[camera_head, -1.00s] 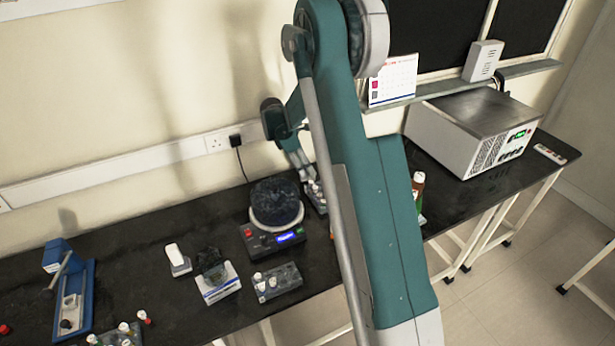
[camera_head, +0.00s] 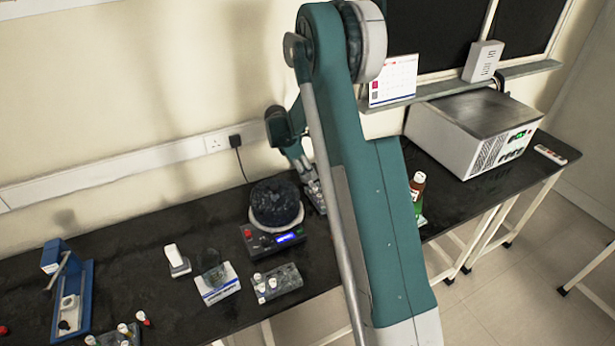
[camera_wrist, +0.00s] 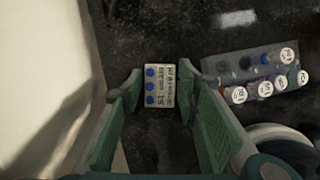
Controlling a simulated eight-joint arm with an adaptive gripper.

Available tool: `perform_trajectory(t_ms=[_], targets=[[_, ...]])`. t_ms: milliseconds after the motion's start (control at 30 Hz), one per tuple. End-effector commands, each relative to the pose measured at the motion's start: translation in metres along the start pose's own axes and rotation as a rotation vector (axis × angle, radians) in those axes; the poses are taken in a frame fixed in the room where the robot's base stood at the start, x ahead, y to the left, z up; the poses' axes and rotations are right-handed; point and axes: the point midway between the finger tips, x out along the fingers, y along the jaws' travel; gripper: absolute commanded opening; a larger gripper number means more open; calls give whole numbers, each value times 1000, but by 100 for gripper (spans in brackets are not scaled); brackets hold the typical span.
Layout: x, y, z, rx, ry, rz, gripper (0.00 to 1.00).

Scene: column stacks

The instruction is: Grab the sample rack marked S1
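A small pale block marked S1 (camera_wrist: 160,87), with blue round tops along one side and writing on the other, lies on the black bench in the wrist view. My gripper (camera_wrist: 160,78) is open, with one green finger on each side of the block. The gaps look narrow, and I cannot tell whether a finger touches it. In the head view my gripper (camera_head: 314,185) is low over the bench behind the round black device, and the S1 block cannot be made out there.
A grey rack with several white-capped vials (camera_wrist: 240,72) stands close to the right of my gripper. The round device (camera_head: 275,203) on its base is just beside it. The wall (camera_wrist: 45,80) is close on the left. Another vial rack (camera_head: 277,283) stands at the bench front.

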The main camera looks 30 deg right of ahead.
Motion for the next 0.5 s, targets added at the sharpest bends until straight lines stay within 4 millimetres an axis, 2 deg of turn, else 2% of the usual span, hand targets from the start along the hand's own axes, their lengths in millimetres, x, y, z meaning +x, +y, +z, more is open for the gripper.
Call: perform_trajectory(t_ms=[33,133,500], targets=[[0,0,0,0,0,0,24],[0,0,0,0,0,0,13],[-2,0,1,0,0,0,13]])
